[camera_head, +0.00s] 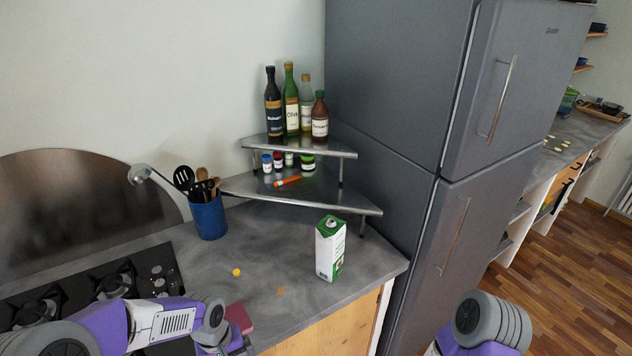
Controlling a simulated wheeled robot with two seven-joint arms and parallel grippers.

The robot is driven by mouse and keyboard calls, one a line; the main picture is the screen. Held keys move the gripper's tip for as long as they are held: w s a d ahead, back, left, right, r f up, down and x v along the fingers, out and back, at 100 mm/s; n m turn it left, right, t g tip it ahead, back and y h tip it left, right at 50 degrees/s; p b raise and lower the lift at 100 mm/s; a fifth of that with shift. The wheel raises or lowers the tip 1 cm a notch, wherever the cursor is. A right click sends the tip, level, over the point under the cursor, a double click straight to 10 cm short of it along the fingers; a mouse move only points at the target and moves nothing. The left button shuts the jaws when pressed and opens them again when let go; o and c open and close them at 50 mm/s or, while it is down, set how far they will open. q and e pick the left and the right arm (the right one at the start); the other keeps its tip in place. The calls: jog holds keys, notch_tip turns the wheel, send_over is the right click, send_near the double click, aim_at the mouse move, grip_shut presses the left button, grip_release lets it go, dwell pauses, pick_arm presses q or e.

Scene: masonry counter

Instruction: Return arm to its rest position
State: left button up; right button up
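My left arm comes in from the lower left, purple and grey, and crosses in front of the stove edge. Its wrist part bends down at the bottom edge of the picture, and the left gripper's fingers are out of frame. My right arm shows only as a grey and purple joint at the bottom right, in front of the fridge. The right gripper is out of frame.
On the counter (270,250) stand a milk carton (329,249), a blue utensil holder (208,217) and a tiered shelf (352,201) with bottles. A reddish block (240,317) lies by my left wrist. The stove (120,268) is left, the grey fridge (400,90) right.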

pick_arm(q)
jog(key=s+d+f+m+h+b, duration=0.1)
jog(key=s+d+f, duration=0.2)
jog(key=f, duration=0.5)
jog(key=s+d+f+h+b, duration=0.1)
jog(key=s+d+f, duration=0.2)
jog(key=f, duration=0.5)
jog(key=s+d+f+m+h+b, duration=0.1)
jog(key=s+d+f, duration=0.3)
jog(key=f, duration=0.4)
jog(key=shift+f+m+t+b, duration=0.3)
jog(key=shift+b, duration=0.1)
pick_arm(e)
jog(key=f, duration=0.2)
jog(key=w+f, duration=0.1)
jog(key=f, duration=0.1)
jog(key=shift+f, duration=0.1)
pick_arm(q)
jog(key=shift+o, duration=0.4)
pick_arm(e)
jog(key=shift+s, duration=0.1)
